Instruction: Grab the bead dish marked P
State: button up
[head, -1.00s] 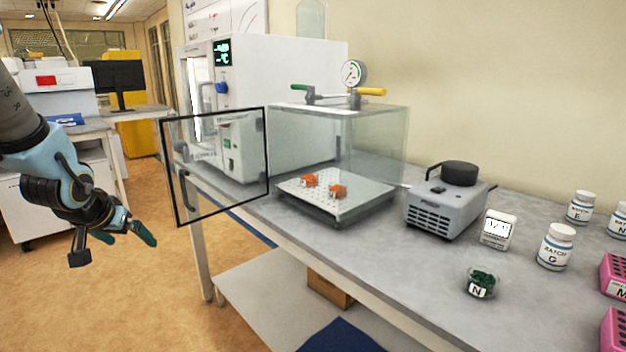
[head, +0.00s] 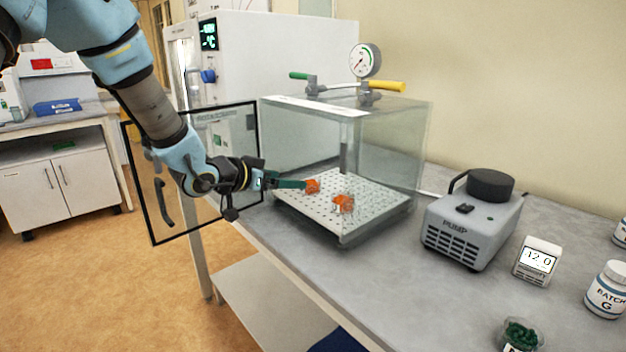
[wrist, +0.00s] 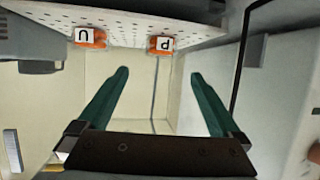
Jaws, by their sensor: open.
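The bead dish marked P (wrist: 163,44) stands on the perforated shelf inside the clear chamber, filled with orange beads. The wrist view is upside down, and P lies between the lines of my fingers, just beyond their tips. In the head view it appears to be the farther orange dish (head: 312,186), its letter unreadable. A second orange dish marked U (wrist: 88,37) stands beside it; it appears to be the nearer one in the head view (head: 343,203). My gripper (wrist: 158,73) is open and empty; in the head view it (head: 291,184) reaches in at the chamber's open side.
The chamber's framed door (head: 160,200) stands open close to my arm. The perforated shelf (head: 350,224) is mostly bare. A pump (head: 465,232), a small display (head: 537,262), a green-bead dish (head: 520,335) and a bottle (head: 607,290) stand to the right.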

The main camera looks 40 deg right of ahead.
aim_at(309, 180)
jog(key=p+x, duration=0.1)
jog(key=x, duration=0.4)
jog(key=shift+d, duration=0.15)
jog(key=shift+w+d+f+p, duration=0.1)
jog(key=shift+d+f+p, duration=0.1)
jog(key=shift+d+p, duration=0.4)
jog(key=p+x, duration=0.1)
jog(key=x, duration=0.3)
jog(key=shift+f+p, duration=0.15)
jog(key=shift+p, duration=0.15)
jog(key=c, duration=1.4)
